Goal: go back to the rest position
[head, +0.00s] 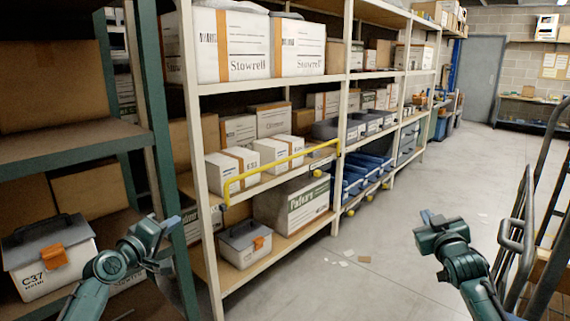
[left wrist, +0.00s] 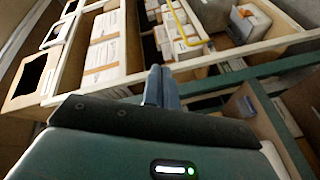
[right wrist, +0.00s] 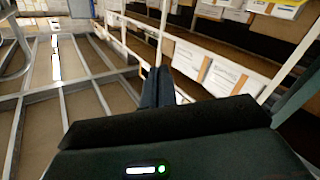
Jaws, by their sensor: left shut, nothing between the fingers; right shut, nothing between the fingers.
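My left gripper (head: 170,222) is at the lower left of the head view, in front of the green rack post. In the left wrist view its two fingers (left wrist: 161,86) are together with nothing between them. My right gripper (head: 426,216) is at the lower right of the head view, over the open aisle floor. In the right wrist view its fingers (right wrist: 158,86) are together and empty. Both arms are held apart from each other, and neither gripper is holding anything.
A rack with white posts (head: 198,150) holds white cartons and a yellow rail (head: 280,169). A green rack (head: 75,144) with a lidded C37 box (head: 45,278) stands close at left. A dark ladder-like frame (head: 535,225) stands at right. The aisle floor (head: 440,180) is mostly clear, with paper scraps.

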